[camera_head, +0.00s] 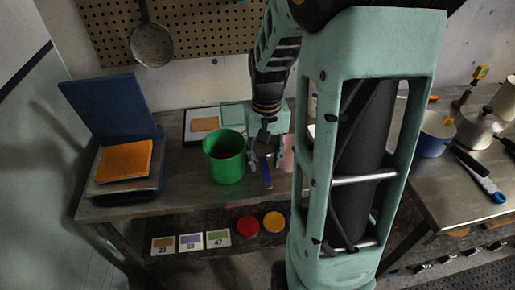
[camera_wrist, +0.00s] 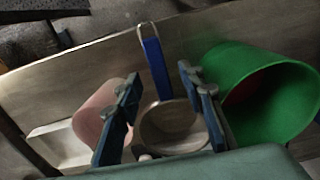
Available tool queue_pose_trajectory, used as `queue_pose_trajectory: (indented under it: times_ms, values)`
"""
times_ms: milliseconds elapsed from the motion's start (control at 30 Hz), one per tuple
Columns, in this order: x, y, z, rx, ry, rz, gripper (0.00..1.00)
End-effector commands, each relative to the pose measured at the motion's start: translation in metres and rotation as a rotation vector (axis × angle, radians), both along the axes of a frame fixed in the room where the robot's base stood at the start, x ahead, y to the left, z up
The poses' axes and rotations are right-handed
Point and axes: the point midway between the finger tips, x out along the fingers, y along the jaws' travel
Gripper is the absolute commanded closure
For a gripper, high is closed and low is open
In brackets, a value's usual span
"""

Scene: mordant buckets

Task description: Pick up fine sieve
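A sieve with a blue handle (camera_wrist: 156,68) and a round, pale bowl (camera_wrist: 172,128) lies on the workbench between two buckets in the wrist view. Its handle (camera_head: 266,174) points toward the bench's front edge in the head view, where my gripper hides the bowl. My gripper (camera_wrist: 160,78) is open above it, one finger on each side of the sieve, with nothing visibly gripped. My gripper (camera_head: 267,152) points down in the head view. Whether the fingers touch the sieve cannot be told. A second round, long-handled sieve or pan (camera_head: 152,45) hangs on the pegboard.
A green bucket (camera_head: 225,158) stands close left of my gripper; a pink bucket (camera_wrist: 93,112) stands on its other side. A blue-lidded case (camera_head: 110,105) with an orange cloth (camera_head: 125,161) sits at left. Red (camera_head: 247,225) and yellow (camera_head: 274,222) discs lie on the lower shelf.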

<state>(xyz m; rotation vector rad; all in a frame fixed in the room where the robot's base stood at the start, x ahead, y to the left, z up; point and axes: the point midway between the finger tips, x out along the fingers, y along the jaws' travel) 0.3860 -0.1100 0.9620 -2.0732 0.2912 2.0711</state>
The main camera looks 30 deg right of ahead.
Motion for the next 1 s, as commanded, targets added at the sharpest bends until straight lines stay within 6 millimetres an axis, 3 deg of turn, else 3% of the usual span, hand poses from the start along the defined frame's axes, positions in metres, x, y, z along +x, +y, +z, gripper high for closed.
queue_pose_trajectory:
  times_ms: [200,500,833,1000]
  values:
    - [-0.001,-0.001,-0.032,0.002,0.003,0.0,0.64]
    - [0.0,-0.001,-0.038,0.0,0.0,0.0,0.64]
    - [0.0,-0.001,-0.038,0.0,0.0,0.0,0.99]
    - [0.0,-0.001,-0.037,0.0,-0.001,0.0,1.0]
